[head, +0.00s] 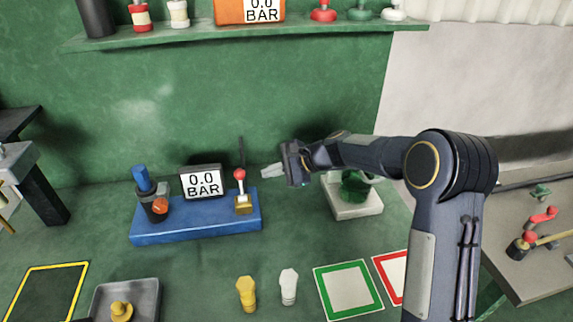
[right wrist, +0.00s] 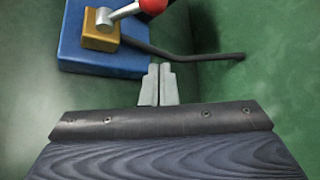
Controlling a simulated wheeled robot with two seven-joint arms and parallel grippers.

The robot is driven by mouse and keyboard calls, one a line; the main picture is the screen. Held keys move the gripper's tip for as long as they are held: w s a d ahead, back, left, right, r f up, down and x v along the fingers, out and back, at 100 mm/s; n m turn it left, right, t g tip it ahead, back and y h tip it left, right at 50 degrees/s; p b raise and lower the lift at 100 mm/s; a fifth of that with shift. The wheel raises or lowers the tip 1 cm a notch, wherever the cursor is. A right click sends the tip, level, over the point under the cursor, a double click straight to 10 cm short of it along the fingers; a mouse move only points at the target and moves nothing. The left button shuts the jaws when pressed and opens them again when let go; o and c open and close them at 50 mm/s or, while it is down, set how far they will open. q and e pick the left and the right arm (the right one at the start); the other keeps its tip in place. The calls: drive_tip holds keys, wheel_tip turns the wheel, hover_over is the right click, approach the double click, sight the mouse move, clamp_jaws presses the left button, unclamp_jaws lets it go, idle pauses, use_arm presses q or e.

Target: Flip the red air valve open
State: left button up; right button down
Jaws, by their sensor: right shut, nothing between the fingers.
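The red air valve (head: 240,175) is a lever with a red ball knob on a brass block at the right end of a blue base (head: 195,226). In the head view its lever stands about upright. In the right wrist view the red knob (right wrist: 152,6) and silver lever lean to the right from the brass block (right wrist: 101,38). My right gripper (head: 268,171) is shut and empty, just right of the knob and apart from it. Its fingertips (right wrist: 160,70) show in the wrist view beside the blue base.
A gauge (head: 202,183) reading 0.0 BAR and a black holder with a blue part (head: 141,178) stand on the blue base. A dark hose (right wrist: 190,55) runs off behind the valve. A green part on a pale block (head: 352,206) sits right of the gripper. A shelf (head: 245,38) hangs above.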

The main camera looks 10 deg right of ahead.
sight(240, 180)
use_arm(q)
drive_tip(key=shift+r+p, duration=0.55)
drive_tip(key=shift+r, duration=0.1)
use_arm(e)
drive_tip(key=a, duration=0.1)
drive_tip(key=a+r, duration=0.1)
drive_tip(key=s+a, duration=0.1)
drive_tip(key=a, duration=0.1)
drive_tip(key=shift+r, duration=0.15)
use_arm(q)
drive_tip(key=shift+f, duration=0.2)
drive_tip(key=shift+s+f+b, duration=0.4)
drive_tip(key=shift+b, duration=0.2)
use_arm(e)
drive_tip(key=shift+s+r, duration=0.1)
drive_tip(key=shift+s, duration=0.05)
use_arm(q)
drive_tip(key=shift+f, duration=0.1)
